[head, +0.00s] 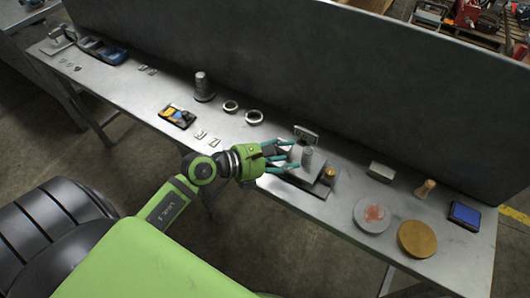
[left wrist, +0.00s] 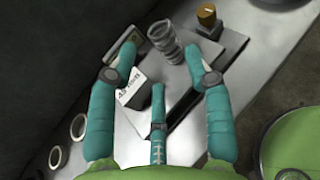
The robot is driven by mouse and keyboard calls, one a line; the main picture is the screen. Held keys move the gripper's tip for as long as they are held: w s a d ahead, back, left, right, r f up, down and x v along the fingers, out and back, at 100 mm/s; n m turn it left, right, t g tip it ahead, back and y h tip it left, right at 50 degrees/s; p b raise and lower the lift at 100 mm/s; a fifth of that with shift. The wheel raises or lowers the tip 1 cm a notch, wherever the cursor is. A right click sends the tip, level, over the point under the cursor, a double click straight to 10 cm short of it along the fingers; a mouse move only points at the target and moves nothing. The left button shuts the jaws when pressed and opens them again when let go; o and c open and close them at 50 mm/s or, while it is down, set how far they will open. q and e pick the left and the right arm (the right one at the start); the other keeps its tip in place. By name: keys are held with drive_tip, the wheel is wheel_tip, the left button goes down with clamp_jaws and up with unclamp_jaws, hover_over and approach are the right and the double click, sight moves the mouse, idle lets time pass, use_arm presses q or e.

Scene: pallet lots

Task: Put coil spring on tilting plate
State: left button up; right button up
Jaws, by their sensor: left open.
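The coil spring (head: 307,157), a grey metal coil, stands on the tilting plate (head: 325,186), a grey stepped device with a brass knob (head: 330,171). In the left wrist view the spring (left wrist: 164,38) leans a little in the picture, beyond the fingertips, with the plate (left wrist: 228,52) beneath and beside it. My left gripper (head: 286,156) has teal fingers spread open and holds nothing. In the left wrist view the gripper (left wrist: 160,62) has its fingers on both sides of the near plate area. I cannot tell whether a finger touches the spring. My right gripper is not in view.
A small display block (head: 305,134) stands behind the plate. A white label (left wrist: 130,88) lies near the fingers. Two rings (head: 253,117) and a grey cylinder (head: 203,86) are left. A round dish (head: 371,215) and brass disc (head: 417,239) are right. A dark panel (head: 330,70) bounds the back.

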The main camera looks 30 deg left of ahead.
use_arm(q)
drive_tip(key=b+v, duration=0.1)
drive_tip(key=v, duration=0.6)
drive_tip(key=shift+s, duration=0.1)
drive_tip(key=shift+c, duration=0.4)
idle(0.6)
